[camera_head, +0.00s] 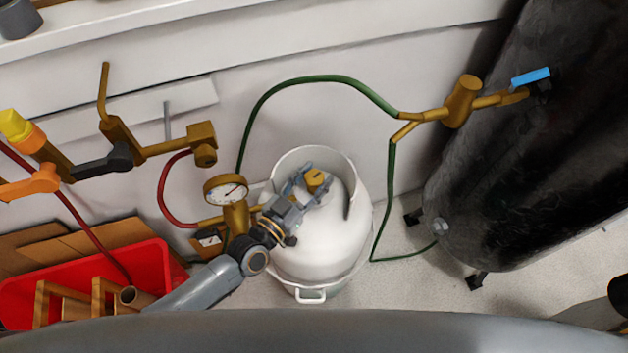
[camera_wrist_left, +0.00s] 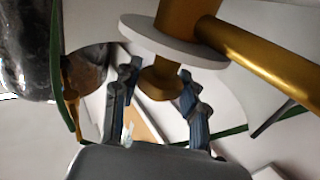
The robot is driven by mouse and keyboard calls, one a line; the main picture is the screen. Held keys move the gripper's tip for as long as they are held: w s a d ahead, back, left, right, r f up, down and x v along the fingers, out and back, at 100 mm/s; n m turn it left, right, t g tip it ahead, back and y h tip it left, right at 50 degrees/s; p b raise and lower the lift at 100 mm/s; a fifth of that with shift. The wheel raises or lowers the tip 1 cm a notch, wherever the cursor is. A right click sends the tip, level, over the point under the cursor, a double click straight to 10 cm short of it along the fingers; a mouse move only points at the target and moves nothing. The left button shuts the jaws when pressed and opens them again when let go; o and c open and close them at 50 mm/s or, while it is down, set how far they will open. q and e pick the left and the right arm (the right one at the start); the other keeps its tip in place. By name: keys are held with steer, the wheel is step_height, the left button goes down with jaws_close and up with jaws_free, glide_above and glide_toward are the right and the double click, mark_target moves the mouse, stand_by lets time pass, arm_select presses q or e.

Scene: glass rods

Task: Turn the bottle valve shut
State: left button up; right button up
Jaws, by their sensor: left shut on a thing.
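The white gas bottle (camera_head: 318,238) stands upright on the floor in the middle of the head view. Its brass valve (camera_head: 317,177) sits on top, inside the white collar. My left gripper (camera_head: 308,183) reaches in from the lower left and is shut on the valve, its fingers at the valve's sides. In the left wrist view the two blue-grey fingers (camera_wrist_left: 158,92) flank a brass valve part (camera_wrist_left: 160,80) below a pale disc (camera_wrist_left: 185,38). The finger contact is partly hidden. My right gripper is not in view.
A brass pressure gauge (camera_head: 226,190) stands close left of the bottle. A green hose (camera_head: 300,80) loops behind it to a brass fitting (camera_head: 462,101). A large black tank (camera_head: 500,160) with a blue lever (camera_head: 530,77) is right. A red bin (camera_head: 150,262) is lower left.

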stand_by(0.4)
arm_select(q)
steer(key=o, duration=1.2)
steer(key=shift+c, duration=0.2)
steer(key=v, duration=1.2)
steer(key=shift+a, duration=0.25)
steer(key=shift+w, duration=0.15)
